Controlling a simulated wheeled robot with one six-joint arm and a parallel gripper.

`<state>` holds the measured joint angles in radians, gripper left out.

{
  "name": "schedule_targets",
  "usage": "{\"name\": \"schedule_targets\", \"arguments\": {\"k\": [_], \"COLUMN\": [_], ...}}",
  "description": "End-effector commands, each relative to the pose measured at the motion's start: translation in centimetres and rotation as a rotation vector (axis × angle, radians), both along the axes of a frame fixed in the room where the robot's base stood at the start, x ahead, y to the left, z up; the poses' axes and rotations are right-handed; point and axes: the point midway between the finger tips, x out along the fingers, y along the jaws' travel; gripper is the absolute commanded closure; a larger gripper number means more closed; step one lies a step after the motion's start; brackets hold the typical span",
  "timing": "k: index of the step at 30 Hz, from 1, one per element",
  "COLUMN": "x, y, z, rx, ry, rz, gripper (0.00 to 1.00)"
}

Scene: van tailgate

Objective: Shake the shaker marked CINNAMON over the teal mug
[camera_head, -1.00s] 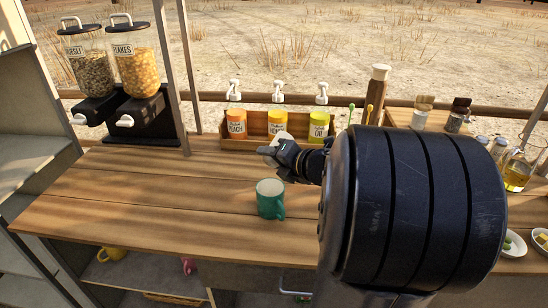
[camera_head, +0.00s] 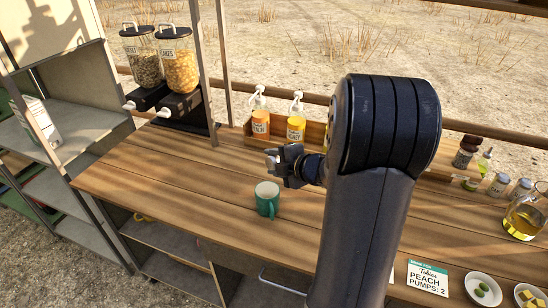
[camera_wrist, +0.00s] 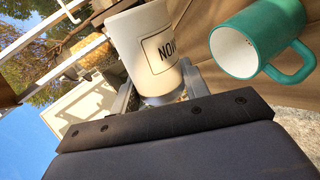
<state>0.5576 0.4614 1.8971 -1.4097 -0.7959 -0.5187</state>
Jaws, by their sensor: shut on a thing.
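The teal mug (camera_head: 264,206) stands upright on the wooden counter, white inside, handle toward the front. It also shows in the wrist view (camera_wrist: 262,38), with its opening visible. My gripper (camera_head: 274,158) is above and slightly behind the mug in the head view, apart from it. In the wrist view it is shut on a white shaker (camera_wrist: 145,40) with a boxed black label. Only letters like "NO" and part of another show, so I cannot read the full name. In the head view the shaker is small and mostly hidden by the gripper.
A wooden rack (camera_head: 250,139) with syrup pump bottles (camera_head: 296,127) stands behind. Cereal dispensers (camera_head: 179,70) stand at the back left. An order card (camera_head: 429,279), small bowls (camera_head: 483,289) and an oil jug (camera_head: 523,217) are at the right. The counter left of the mug is clear.

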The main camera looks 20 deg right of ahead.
Motion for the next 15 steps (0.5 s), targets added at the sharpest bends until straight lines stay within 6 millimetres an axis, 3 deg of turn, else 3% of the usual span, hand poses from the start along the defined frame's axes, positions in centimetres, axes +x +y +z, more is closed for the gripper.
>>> {"name": "schedule_targets", "arguments": {"k": [1, 15], "x": [0.1, 0.6], "y": [-0.4, -2.3], "z": [0.9, 2.5], "rx": [0.029, 0.359], "ry": [0.010, 0.096], "rz": [-0.002, -0.001], "gripper": [0.85, 0.85]}}
